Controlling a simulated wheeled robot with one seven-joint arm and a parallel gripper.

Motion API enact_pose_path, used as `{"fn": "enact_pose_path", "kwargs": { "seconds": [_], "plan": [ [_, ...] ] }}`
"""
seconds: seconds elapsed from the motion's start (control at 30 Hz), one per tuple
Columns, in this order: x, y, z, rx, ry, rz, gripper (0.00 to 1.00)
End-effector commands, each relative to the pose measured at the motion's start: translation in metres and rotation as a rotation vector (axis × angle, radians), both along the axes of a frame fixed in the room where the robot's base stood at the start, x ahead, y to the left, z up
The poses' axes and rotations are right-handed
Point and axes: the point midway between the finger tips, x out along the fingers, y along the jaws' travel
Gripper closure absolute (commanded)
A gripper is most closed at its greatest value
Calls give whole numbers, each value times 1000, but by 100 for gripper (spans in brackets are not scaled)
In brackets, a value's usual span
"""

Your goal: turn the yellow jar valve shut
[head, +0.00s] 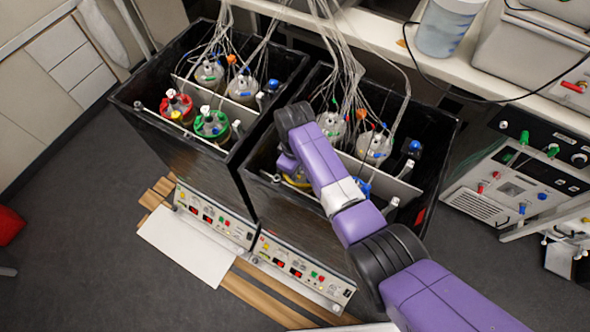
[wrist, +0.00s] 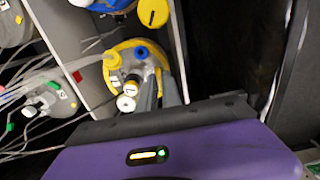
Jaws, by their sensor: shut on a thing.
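The yellow jar (wrist: 121,48) stands in its bay in the wrist view, with a yellow ring around its grey lid and several ports on top. In the head view only a sliver of its yellow rim (head: 297,182) shows beside my arm. My gripper (wrist: 158,82) reaches over the right side of the lid, its grey fingers close together. It is shut on the jar's valve, which is mostly hidden between and behind the fingers. The valve's angle cannot be made out.
A blue-ringed jar (head: 361,187) stands next to it, partly behind my arm. Tubes and cables (head: 345,60) hang into both black tanks. A pale divider (wrist: 65,45) runs beside the jar. Red (head: 176,108) and green (head: 212,125) jars sit in the left tank.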

Motion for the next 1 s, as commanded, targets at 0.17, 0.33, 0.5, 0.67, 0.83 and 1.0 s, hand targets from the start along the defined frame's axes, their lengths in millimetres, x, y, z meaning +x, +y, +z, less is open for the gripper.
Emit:
{"fn": "enact_pose_path", "kwargs": {
  "seconds": [0.17,0.33,0.5,0.67,0.83,1.0],
  "plan": [
    [1,0,1,0,-1,-9,100],
    [1,0,1,0,-1,-9,100],
    [1,0,1,0,-1,-8,80],
    [0,0,1,-1,-1,-8,69],
    [0,0,0,0,0,-8,69],
    [1,0,10,1,-3,-8,69]
  ]
}}
